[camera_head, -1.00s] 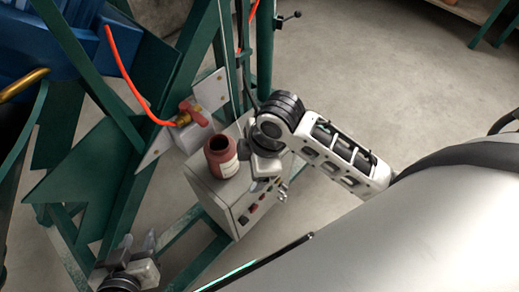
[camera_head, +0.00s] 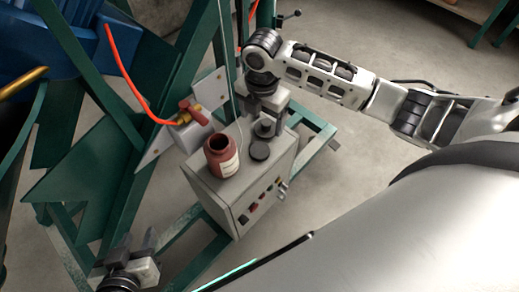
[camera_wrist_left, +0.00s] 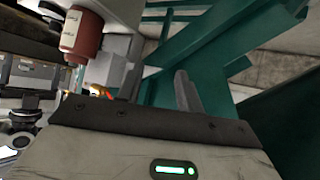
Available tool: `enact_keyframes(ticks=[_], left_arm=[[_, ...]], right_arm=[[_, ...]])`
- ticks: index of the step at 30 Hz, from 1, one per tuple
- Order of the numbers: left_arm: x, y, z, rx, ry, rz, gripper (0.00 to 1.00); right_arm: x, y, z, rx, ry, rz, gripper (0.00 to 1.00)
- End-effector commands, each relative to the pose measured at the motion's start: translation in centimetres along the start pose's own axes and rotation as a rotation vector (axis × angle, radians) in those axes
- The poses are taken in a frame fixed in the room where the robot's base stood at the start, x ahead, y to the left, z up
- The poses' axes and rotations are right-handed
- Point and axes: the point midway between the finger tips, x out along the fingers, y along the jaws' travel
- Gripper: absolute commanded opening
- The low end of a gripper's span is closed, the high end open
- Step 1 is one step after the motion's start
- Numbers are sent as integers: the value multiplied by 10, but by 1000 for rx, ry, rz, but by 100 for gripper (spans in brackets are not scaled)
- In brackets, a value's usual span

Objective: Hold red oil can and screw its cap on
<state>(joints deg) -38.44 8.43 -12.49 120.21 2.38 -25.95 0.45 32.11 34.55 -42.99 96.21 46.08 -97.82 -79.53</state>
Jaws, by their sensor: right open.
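The red oil can (camera_head: 222,157) stands upright on the grey box, its dark mouth uncovered and a pale label on its side. It also shows in the left wrist view (camera_wrist_left: 82,36). A black round cap (camera_head: 260,150) lies on the box just right of the can, apart from it. My right gripper (camera_head: 266,122) is open and points down just beyond the cap; whether it touches the cap is unclear. My left gripper (camera_head: 138,242) is open and empty at the lower left, away from the can; its two fingers (camera_wrist_left: 158,85) show apart in the left wrist view.
The grey box (camera_head: 240,205) has knobs on its front and sits on a green frame (camera_head: 190,262). A red-handled valve (camera_head: 192,112) with an orange hose stands close behind the can. Green beams rise at the left. Open concrete floor (camera_head: 380,50) lies at the right.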

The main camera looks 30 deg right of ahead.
Motion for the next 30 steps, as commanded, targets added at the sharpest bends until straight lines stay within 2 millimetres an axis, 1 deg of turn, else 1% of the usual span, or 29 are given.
enact_keyframes(ticks=[1, 6, 9, 12, 16, 26, 28, 30], left_arm=[[1, 0, 1, -2, 2, 1, 36], [3, 0, 3, -8, 7, 4, 36], [4, 0, 4, -11, 9, 6, 36], [4, 1, 4, -14, 10, 7, 36], [4, 1, 3, -17, 13, 8, 36], [3, 2, 0, -21, 18, 7, 36], [4, 2, 2, -21, 18, 7, 36], [5, 2, 4, -23, 18, 8, 36]], right_arm=[[14, -2, -1, 1, 3, -7, 79], [51, -1, -1, 1, 2, -5, 79], [70, -1, -1, 1, 2, -4, 79], [82, 0, -1, 1, 2, -3, 79], [89, 0, -1, 1, 0, -1, 79], [91, 0, -1, 0, 1, -1, 79], [97, 2, -2, 0, 2, -1, 79], [108, 4, -3, 0, 2, -2, 79]])
